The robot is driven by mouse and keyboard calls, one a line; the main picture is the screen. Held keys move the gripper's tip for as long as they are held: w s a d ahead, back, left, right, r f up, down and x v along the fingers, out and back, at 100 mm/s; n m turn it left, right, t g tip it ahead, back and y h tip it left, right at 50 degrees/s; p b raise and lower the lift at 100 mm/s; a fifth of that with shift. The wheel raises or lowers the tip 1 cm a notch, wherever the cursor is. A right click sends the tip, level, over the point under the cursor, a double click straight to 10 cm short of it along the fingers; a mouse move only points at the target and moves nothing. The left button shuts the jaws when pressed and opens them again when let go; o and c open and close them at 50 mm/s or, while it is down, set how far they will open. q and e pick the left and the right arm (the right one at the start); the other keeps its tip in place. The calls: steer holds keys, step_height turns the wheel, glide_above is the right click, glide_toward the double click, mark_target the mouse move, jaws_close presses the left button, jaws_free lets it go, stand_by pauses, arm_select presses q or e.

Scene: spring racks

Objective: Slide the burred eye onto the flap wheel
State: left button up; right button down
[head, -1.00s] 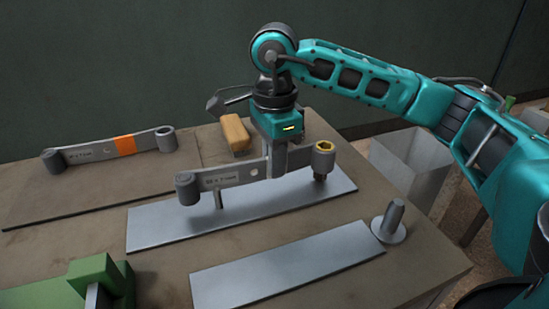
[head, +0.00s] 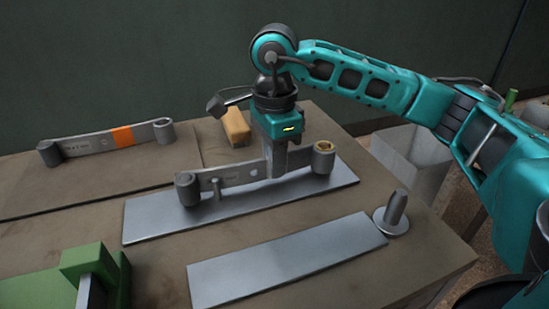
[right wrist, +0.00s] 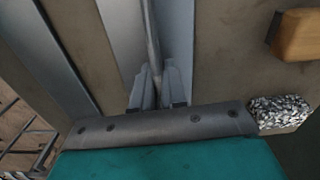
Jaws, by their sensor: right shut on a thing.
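My right gripper (head: 285,172) is shut on a grey leaf spring (head: 238,175), gripping its strip between the two rolled eyes. It also shows in the right wrist view (right wrist: 158,92), with the strip between its fingers. The right eye (head: 323,160) has a brownish gold inside and is likely the burred one. It sits low at the plate, where the dark upright stub was, probably the flap wheel. The stub is now hidden, seemingly inside the eye. The left eye (head: 188,190) is plain grey. A short peg (head: 216,188) stands just in front of the strip. My left gripper is not in view.
A second leaf spring with an orange band (head: 122,136) lies at the back left. A wooden block (head: 236,127) sits behind my gripper. A bare plate (head: 285,262), a grey post on a disc (head: 393,215) and a green fixture (head: 90,265) are in front.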

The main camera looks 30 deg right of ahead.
steer(key=shift+f+b, duration=0.3)
steer(key=shift+f, duration=0.05)
steer(key=c, duration=1.3)
jaws_free()
steer(key=shift+o, duration=1)
steer(key=shift+s+f, duration=0.1)
step_height(320, 180, up, 12)
steer(key=p, duration=0.3)
steer(key=shift+f, duration=0.1)
steer(key=shift+r, duration=0.65)
